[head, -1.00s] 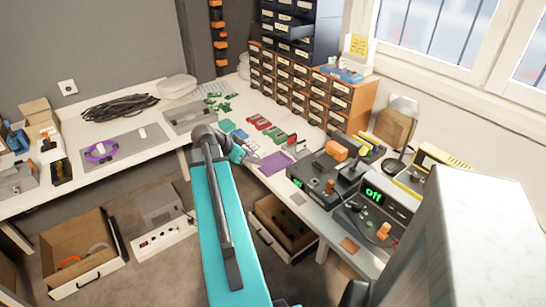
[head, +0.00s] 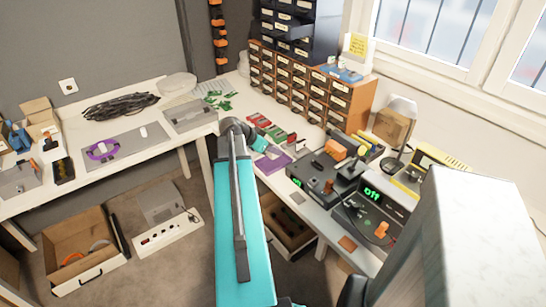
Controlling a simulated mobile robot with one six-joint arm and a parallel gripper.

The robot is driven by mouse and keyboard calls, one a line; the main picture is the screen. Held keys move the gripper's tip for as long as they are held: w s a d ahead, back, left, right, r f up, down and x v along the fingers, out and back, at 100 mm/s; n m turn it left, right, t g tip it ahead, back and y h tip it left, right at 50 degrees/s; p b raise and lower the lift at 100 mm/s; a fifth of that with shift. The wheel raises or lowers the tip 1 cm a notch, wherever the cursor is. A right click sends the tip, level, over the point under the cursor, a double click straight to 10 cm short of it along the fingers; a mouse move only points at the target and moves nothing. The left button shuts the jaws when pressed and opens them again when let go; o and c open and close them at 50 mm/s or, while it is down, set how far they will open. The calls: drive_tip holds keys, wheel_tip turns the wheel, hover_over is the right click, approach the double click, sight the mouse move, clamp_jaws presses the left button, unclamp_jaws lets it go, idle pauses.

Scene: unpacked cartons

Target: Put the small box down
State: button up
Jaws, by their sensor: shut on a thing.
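My teal arm reaches up the middle of the head view, and its dark elbow and a short teal piece beyond it show over the workbench near a purple mat (head: 272,160). My gripper is not visible, being hidden beyond the arm or out of sight. No box can be seen held at the arm's end. A brown cardboard box (head: 392,127) stands at the back of the right bench. Open cardboard boxes (head: 38,113) stand on the far left bench. I cannot tell whether any of these is the small box.
The right bench holds a black device with a green "off" display (head: 373,193), red parts (head: 262,122) and a drawer cabinet (head: 300,85). The left bench has black cable (head: 120,106) and a grey mat (head: 128,147). On the floor are a drawer box (head: 83,250) and a power strip (head: 168,238).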

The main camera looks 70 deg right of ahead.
sight(270, 154)
drive_tip(key=shift+f+p, duration=0.5)
drive_tip(key=shift+f, duration=1.2)
drive_tip(key=shift+f, duration=0.2)
drive_tip(key=o, duration=0.8)
drive_tip(key=shift+a+r, duration=0.1)
drive_tip(key=shift+r, duration=0.15)
drive_tip(key=b+v, duration=0.1)
drive_tip(key=v, duration=1)
drive_tip(key=shift+w+a+r+b, duration=0.2)
drive_tip(key=shift+r+b, duration=0.1)
drive_tip(key=shift+b, duration=0.1)
